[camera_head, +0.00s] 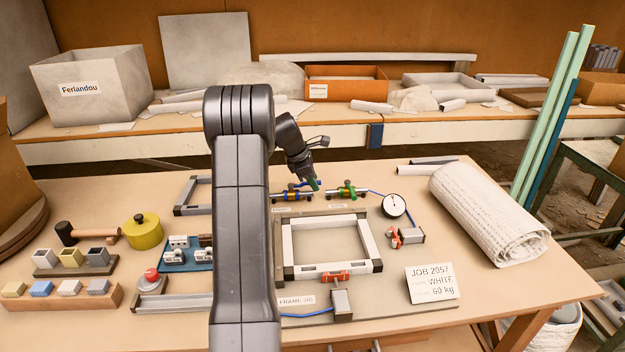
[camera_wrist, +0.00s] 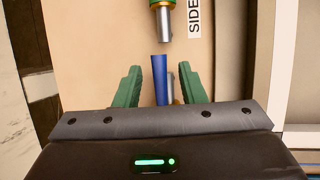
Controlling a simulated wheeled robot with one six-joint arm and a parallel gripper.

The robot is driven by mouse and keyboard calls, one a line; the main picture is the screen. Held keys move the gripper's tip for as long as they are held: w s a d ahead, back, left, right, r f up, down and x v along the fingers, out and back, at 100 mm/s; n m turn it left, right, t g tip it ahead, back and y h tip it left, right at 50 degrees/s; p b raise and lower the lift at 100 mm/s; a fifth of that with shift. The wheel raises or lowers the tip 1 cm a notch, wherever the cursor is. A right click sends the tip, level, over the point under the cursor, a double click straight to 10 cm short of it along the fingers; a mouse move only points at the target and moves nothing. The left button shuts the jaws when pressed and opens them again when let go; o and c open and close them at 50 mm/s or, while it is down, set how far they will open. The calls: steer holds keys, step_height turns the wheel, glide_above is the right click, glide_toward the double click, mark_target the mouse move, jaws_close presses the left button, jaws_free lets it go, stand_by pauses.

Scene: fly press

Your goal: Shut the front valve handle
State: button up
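The front valve (camera_head: 291,196) lies on the table behind the frame jig in the head view, partly hidden by my arm and gripper. Its blue handle (camera_wrist: 160,79) stands between my fingers in the wrist view, with a silver pipe end partly hidden behind it. My gripper (camera_head: 315,184) hangs over the right end of this valve. In the wrist view its green fingers (camera_wrist: 160,87) are open, with clear gaps on both sides of the handle. I cannot tell the handle's exact angle.
A second valve (camera_head: 347,191) with green and brass parts lies to the right, near the SIDE label (camera_wrist: 194,17). The black and white frame (camera_head: 371,246) is in front, a round gauge (camera_head: 393,205) at right. A rolled white cloth (camera_head: 487,215) lies on the right.

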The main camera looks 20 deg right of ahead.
jaws_close()
